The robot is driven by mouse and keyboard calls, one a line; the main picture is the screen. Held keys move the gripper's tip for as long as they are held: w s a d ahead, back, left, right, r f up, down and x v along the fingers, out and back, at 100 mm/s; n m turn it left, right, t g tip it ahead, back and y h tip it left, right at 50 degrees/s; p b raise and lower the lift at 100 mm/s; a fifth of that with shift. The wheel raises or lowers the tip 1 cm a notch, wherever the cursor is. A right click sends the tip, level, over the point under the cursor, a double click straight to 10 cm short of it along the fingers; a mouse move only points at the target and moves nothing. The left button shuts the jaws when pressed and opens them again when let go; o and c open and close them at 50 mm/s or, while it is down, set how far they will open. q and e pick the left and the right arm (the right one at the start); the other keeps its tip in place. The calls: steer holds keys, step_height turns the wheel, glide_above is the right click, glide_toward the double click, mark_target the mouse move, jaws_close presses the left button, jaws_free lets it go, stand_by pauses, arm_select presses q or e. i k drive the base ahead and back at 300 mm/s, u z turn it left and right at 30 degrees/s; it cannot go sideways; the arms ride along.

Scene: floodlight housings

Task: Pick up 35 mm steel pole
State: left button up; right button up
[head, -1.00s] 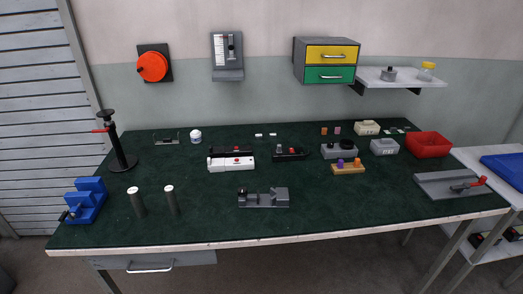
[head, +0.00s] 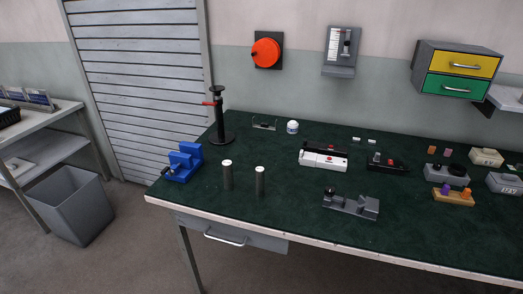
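Two dark upright cylinders with pale top ends stand side by side near the front left of the green table. The left cylinder (head: 227,176) and the right cylinder (head: 260,182) look much alike. I cannot tell from their size which is the 35 mm steel pole. They stand apart, with a small gap of bare mat between them. Neither of my grippers is in view.
A blue stepped block (head: 184,163) stands left of the cylinders, and a black stand with a red lever (head: 222,125) behind them. A grey fixture (head: 351,205) lies to the right. The table's pale front edge (head: 300,238) is close. A grey bin (head: 72,208) stands on the floor.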

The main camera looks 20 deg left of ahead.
mark_target(227, 165)
steer(key=u, duration=0.55)
steer(key=k, duration=0.65)
steer(key=u, duration=1.05)
steer(key=i, duration=1.75)
steer(key=z, duration=0.85)
